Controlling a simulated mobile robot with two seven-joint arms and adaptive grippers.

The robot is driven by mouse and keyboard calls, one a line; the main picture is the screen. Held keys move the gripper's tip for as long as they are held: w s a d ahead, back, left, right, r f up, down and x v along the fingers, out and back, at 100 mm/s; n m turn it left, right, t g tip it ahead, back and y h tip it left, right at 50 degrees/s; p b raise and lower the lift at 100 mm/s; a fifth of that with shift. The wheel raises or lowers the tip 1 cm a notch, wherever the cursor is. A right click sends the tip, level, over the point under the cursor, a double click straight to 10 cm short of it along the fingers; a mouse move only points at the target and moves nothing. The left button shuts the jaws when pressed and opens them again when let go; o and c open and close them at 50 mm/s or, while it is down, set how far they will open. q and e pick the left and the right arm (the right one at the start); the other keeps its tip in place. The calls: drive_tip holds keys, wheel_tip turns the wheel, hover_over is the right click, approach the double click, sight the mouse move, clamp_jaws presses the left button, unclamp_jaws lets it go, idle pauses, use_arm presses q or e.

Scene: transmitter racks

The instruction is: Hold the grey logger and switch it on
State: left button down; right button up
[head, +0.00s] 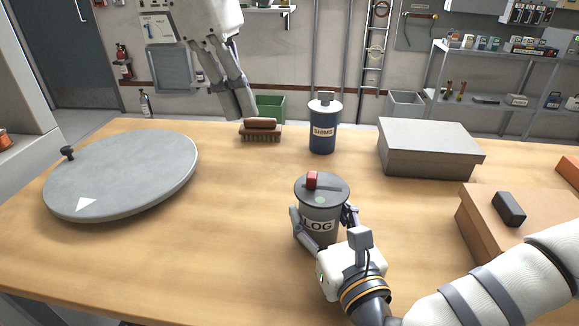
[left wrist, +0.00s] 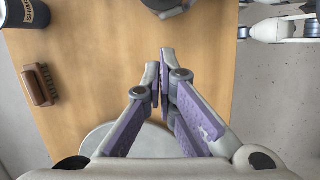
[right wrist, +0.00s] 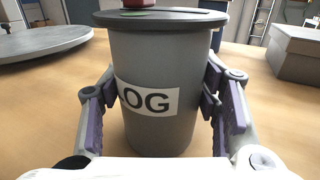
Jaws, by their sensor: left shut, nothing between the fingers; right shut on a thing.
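The grey logger (head: 315,238) is an upright grey can with a "LOG" label, standing on the table. Its dark lid carries a red lever knob (head: 312,180) and a green mark (head: 321,199). My right gripper (head: 325,226) is shut on the logger's sides; the right wrist view shows its fingers (right wrist: 155,105) around the can (right wrist: 155,60). My left gripper (head: 247,112) hangs above the back of the table near the brush, away from the logger. In the left wrist view its fingertips (left wrist: 160,65) are together and empty.
A blue "SHIMS" canister (head: 322,130) stands behind the logger. A brush (head: 261,130) lies left of it. A round grey plate (head: 120,175) with a black knob lies at left. A grey box (head: 428,150) and a cardboard box (head: 530,240) with a black item stand at right. The table between plate and logger is clear.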

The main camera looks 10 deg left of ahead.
sight(313, 172)
use_arm(q)
drive_tip(key=shift+s, duration=0.1)
drive_tip(key=d+f, duration=0.6)
drive_tip(key=f, duration=0.3)
drive_tip(key=shift+s+d+f, duration=0.15)
drive_tip(key=shift+f, duration=0.25)
drive_tip(key=shift+d, duration=1.95)
